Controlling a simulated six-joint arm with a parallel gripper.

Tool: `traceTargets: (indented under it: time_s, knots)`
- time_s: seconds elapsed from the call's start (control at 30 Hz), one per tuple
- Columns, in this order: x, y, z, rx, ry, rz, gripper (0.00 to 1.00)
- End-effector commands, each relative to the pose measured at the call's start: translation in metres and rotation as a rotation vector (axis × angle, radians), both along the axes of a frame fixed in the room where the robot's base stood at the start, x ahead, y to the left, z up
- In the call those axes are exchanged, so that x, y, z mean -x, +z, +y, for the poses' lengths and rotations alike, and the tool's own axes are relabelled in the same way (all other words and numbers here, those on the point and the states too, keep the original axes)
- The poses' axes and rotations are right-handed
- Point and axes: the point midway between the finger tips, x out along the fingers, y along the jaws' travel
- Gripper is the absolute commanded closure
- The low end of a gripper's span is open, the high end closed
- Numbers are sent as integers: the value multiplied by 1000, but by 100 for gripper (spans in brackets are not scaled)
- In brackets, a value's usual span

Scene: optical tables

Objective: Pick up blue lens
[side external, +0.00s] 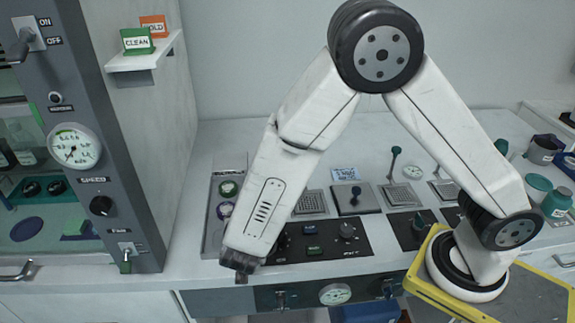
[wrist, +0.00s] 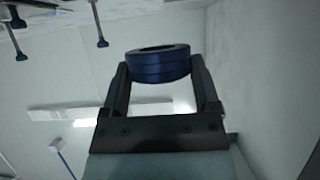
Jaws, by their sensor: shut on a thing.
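The blue lens (wrist: 158,68) is a dark blue ring between my gripper's two fingers in the wrist view. My gripper (side external: 240,267) is at the low end of my arm in the side view, over the front edge of the bench. In the wrist view both fingers press on the sides of the lens, near their tips. I cannot make out the lens in the side view.
A grey tray (side external: 211,239) with a green lens (side external: 229,188) and a purple lens (side external: 225,210) lies behind my arm. A black control panel (side external: 354,244) is to the right. A tall cabinet with a gauge (side external: 75,146) stands left.

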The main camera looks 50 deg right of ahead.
Motion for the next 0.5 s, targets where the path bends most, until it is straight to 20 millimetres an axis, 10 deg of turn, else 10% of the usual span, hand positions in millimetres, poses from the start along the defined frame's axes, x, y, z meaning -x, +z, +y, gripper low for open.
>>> traceTargets:
  time_s: [0.5]
  knots:
    - [62, 29, -15, -1, 1, -1, 82]
